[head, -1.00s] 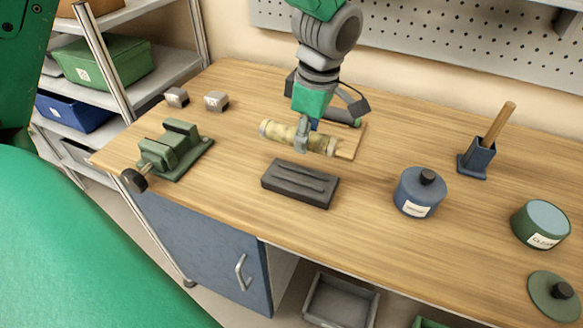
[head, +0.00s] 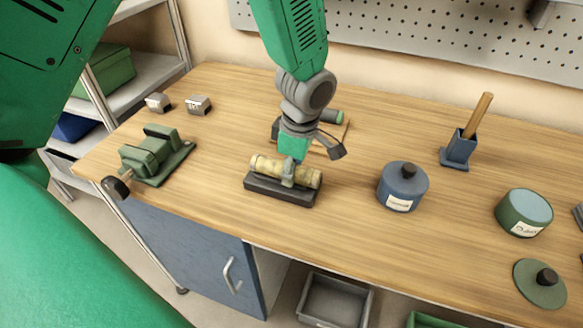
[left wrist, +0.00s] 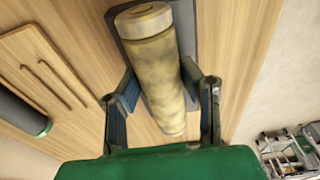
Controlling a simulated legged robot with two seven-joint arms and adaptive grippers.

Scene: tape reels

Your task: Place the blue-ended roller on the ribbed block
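A mottled yellow roller (head: 264,164) lies lengthwise over the dark ribbed block (head: 268,190). It sits on the block or just above it; I cannot tell which. No blue end shows on this roller. My left gripper (head: 290,172) is over the roller from above. In the left wrist view, the gripper's two fingers (left wrist: 160,85) close on both sides of the roller (left wrist: 157,70), with the grey block (left wrist: 207,35) beneath. A second, dark roller with a green end (head: 331,116) lies on a wooden board (head: 338,135) behind. My right gripper is not in view.
A green vise-like fixture (head: 155,155) stands to the left, with two small grey blocks (head: 198,105) behind it. To the right are a blue lidded pot (head: 402,188), a holder with a wooden handle (head: 460,148), and a green pot (head: 523,213). The table between is clear.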

